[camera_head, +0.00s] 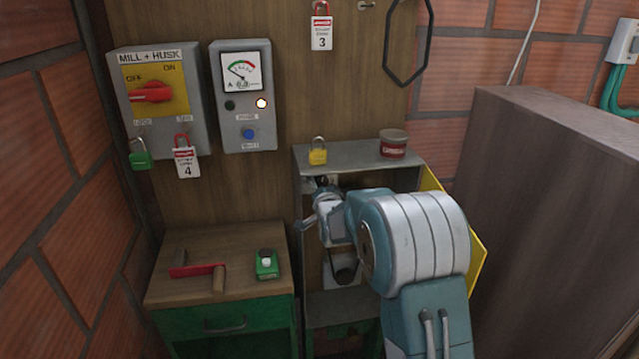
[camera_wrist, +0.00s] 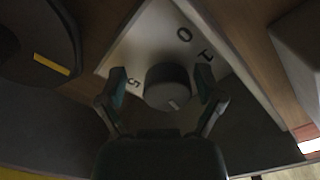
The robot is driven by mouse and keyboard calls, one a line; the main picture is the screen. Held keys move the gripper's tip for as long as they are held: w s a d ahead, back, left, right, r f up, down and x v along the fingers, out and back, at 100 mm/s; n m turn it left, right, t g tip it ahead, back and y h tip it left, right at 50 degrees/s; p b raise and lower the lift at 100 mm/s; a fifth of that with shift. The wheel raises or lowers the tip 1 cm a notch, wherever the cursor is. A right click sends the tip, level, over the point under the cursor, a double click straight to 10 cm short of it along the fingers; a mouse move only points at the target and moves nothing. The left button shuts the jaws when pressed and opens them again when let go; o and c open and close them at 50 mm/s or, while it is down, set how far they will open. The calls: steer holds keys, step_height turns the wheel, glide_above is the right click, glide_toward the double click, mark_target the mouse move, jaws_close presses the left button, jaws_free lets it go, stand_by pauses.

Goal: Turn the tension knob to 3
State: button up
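The tension knob (camera_wrist: 168,86) is a dark grey round knob on a white plate (camera_wrist: 150,40) in the wrist view. The digits 0, 1 and 5 show on the plate; its lower part is hidden by the knob and my gripper. A small pale mark shows on the knob at its lower edge in the picture. My gripper (camera_wrist: 162,86) is open, with one finger on each side of the knob. A gap shows at the left finger; whether the right finger touches is unclear. In the head view, my gripper (camera_head: 322,217) is inside the open cabinet and the knob cannot be made out.
The grey-topped cabinet (camera_head: 350,156) carries a yellow padlock (camera_head: 318,152) and a red tin (camera_head: 393,143); its yellow door (camera_head: 478,258) stands open at the right. A dark pulley-like disc (camera_wrist: 35,45) lies left of the plate. A wooden-topped bench (camera_head: 215,290) stands left.

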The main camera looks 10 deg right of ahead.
steer(key=shift+r, duration=0.35)
steer(key=shift+s, duration=0.15)
steer(key=s, duration=1.1)
steer(key=shift+s, duration=0.3)
steer(key=shift+f, duration=0.1)
